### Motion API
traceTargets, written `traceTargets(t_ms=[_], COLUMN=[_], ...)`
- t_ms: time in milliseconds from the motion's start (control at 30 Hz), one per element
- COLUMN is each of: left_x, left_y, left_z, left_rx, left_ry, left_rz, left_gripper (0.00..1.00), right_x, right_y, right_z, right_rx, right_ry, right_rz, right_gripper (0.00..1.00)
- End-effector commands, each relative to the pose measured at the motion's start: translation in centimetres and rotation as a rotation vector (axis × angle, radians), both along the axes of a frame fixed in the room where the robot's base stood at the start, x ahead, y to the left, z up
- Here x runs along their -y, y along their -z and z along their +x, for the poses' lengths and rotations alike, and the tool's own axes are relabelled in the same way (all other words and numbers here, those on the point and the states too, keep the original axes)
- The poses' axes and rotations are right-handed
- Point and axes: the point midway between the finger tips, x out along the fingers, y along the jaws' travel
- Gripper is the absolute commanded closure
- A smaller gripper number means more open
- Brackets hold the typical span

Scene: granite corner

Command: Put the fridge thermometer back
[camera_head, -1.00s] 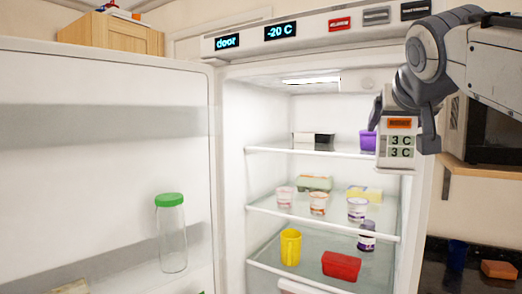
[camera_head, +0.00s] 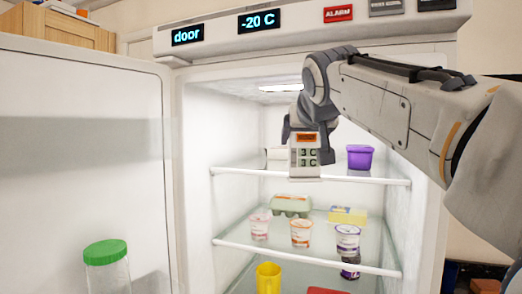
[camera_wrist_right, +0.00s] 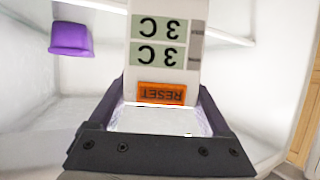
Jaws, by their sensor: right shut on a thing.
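The fridge thermometer (camera_head: 307,165) is a small white box with an orange RESET label and two displays reading 3 C. My right gripper (camera_head: 307,145) is shut on it and holds it upright in front of the top shelf (camera_head: 380,181) of the open fridge. In the right wrist view the thermometer (camera_wrist_right: 165,55) sits between the fingers (camera_wrist_right: 160,110), its displays upside down. Whether it touches the shelf cannot be told. My left gripper does not show.
A purple tub (camera_head: 359,158) stands on the top shelf, right of the thermometer; a pale box is partly hidden behind it. Yogurt pots (camera_head: 301,233) and an egg carton (camera_head: 290,205) stand on the shelf below. The open door (camera_head: 80,150) fills the left, with a green-lidded jar (camera_head: 106,265).

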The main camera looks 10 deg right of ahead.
Motion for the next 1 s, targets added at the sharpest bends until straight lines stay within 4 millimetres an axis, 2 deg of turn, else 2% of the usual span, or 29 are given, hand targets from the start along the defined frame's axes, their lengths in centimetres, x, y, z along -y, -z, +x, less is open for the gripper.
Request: traceTargets(t_ms=[33,200,400,633,867,1000], left_x=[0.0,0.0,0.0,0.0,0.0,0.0], left_y=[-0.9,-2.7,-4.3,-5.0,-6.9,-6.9], left_z=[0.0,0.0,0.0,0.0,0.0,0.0], left_rx=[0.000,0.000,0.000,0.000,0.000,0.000], left_ry=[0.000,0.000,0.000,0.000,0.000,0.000], left_rz=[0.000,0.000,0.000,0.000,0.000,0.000], left_gripper=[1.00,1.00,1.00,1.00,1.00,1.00], right_x=[0.2,0.6,1.5,2.0,2.8,2.8], right_y=[-0.3,-0.4,-0.3,-0.2,-0.3,0.2], right_z=[1.5,6.3,10.4,12.4,15.8,15.6], right_rx=[-0.004,-0.005,-0.003,-0.001,-0.002,-0.001], right_ry=[0.001,-0.007,-0.008,-0.007,-0.005,-0.006], right_rz=[0.000,0.000,0.000,-0.001,0.000,-0.001], right_gripper=[0.85,0.85,0.85,0.85,0.85,0.85])
